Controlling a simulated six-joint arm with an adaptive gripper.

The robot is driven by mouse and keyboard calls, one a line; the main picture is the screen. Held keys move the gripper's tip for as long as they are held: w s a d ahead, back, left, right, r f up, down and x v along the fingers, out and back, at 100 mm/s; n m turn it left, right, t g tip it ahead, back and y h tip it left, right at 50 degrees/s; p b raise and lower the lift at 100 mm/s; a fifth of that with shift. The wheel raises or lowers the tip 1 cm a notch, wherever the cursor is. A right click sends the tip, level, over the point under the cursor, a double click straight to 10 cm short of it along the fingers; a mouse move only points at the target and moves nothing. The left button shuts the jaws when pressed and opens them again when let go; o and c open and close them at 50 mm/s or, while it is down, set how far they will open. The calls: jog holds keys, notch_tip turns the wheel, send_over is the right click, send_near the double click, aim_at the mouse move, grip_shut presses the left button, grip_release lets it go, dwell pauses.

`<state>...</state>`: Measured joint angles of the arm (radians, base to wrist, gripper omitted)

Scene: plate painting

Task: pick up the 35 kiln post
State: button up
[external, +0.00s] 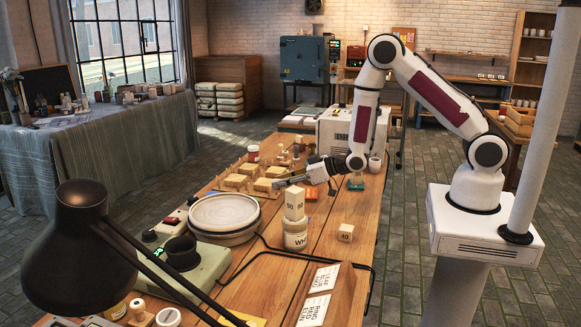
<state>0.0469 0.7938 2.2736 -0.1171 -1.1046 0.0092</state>
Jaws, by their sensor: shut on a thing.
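My gripper (277,183) reaches in low from the right over the wooden table, its fingers pointing left. It is shut on a pale block (264,185) at its fingertips. The number on this block is too small to read, so I cannot tell if it is the 35 kiln post. More pale blocks (235,181) stand close by, among thin upright pegs. Pale numbered blocks (294,204) are stacked on a white labelled jar (295,234) in front of my gripper. A block marked 40 (345,233) sits alone on the table to the right.
A round wheel-like disc (224,212) stands left of the jar. A green scale-like device (185,268) and a black lamp (80,245) are nearer the camera. A lettered board (318,297) lies at the front. Bare wood (340,205) shows right of the jar.

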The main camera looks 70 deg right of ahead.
jog(key=shift+r, duration=1.45)
jog(key=shift+d, duration=0.15)
